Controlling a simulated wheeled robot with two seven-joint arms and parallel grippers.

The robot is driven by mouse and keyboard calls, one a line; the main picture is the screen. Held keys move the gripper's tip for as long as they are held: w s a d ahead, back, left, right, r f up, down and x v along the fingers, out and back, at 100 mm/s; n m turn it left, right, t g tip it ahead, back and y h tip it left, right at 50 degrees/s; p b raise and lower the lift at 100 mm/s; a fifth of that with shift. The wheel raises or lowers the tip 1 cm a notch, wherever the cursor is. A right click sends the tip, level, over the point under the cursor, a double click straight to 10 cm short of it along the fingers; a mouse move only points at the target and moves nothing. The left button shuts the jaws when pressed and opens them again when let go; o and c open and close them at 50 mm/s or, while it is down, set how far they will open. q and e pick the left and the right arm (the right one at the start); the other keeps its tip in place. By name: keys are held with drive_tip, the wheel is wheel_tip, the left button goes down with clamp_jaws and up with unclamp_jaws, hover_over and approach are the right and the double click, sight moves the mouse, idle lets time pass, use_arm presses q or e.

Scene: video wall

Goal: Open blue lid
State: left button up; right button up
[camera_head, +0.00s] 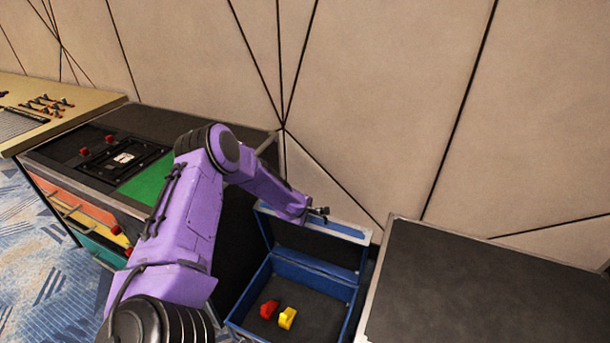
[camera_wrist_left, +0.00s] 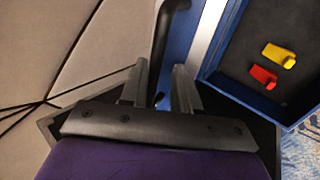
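The blue box (camera_head: 290,268) stands between a black cabinet and a dark-topped unit. Its blue lid (camera_head: 318,240) is raised and stands roughly upright at the back, so the dark inside shows. My left gripper (camera_head: 322,213) is at the lid's upper edge, left of its middle. In the left wrist view the left gripper (camera_wrist_left: 160,88) has its fingers apart. A black curved bar (camera_wrist_left: 163,35), perhaps a handle, runs between and beyond them; contact cannot be told. The right gripper is in neither view.
A red block (camera_head: 269,309) and a yellow block (camera_head: 287,318) lie inside the box. A dark-topped unit (camera_head: 490,285) stands right. The black cabinet (camera_head: 100,150) with a green panel stands left. A panelled wall (camera_head: 380,90) is close behind the lid.

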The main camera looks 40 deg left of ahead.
use_arm(q)
drive_tip(key=p+v, duration=0.2)
drive_tip(key=v, duration=0.8)
drive_tip(key=shift+o, duration=0.3)
drive_tip(key=shift+s+r, duration=0.15)
